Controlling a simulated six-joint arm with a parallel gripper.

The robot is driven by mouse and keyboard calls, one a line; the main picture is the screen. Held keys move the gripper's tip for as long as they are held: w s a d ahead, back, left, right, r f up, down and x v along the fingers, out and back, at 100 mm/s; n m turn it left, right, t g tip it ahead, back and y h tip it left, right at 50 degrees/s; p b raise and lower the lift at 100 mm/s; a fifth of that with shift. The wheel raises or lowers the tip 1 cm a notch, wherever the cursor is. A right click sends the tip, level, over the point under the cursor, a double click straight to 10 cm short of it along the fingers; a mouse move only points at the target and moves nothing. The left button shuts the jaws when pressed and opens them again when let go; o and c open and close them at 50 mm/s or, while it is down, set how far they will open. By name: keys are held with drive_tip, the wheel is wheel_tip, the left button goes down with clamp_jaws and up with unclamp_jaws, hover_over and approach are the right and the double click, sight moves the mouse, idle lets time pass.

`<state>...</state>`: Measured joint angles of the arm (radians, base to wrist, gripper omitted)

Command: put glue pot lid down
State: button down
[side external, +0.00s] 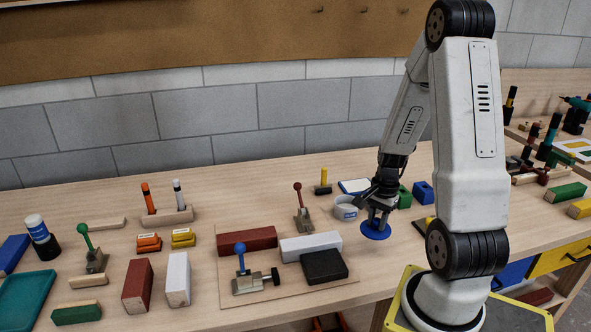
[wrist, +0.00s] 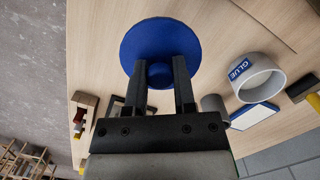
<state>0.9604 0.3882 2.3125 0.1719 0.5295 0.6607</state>
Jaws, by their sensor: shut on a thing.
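The glue pot lid is a blue disc with a round knob (side external: 375,231). It also fills the upper middle of the wrist view (wrist: 160,38). My gripper (side external: 380,213) is shut on the lid's knob, with one finger on each side of it in the wrist view (wrist: 160,65). The lid is low over the bench, right of the glue pot; I cannot tell whether it touches the wood. The glue pot (side external: 346,208) is a white open cup with a blue GLUE label, standing apart from the lid; it also shows in the wrist view (wrist: 264,84).
A white pad with blue edges (side external: 354,186) lies behind the pot. Green (side external: 404,197) and blue (side external: 423,192) blocks are right of my gripper. A clamping board (side external: 225,290) with battens and a black block (side external: 324,266) lies to the left. Bare wood shows around the lid.

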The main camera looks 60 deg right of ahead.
sight(376, 228)
drive_tip(key=shift+f, duration=1.65)
drive_tip(key=shift+f, duration=0.1)
drive_tip(key=shift+f, duration=1.65)
drive_tip(key=shift+f, duration=0.15)
drive_tip(key=shift+c, duration=2.2)
unclamp_jaws()
drive_tip(key=shift+s+d+r, duration=0.1)
drive_tip(key=shift+d+r, duration=0.15)
drive_tip(key=shift+r, duration=1.8)
drive_tip(key=shift+d+r, duration=0.2)
drive_tip(key=shift+r, duration=1.8)
drive_tip(key=shift+s+d+r, duration=0.1)
drive_tip(key=shift+d+r, duration=0.15)
drive_tip(key=shift+r, duration=1.8)
drive_tip(key=shift+w, duration=0.1)
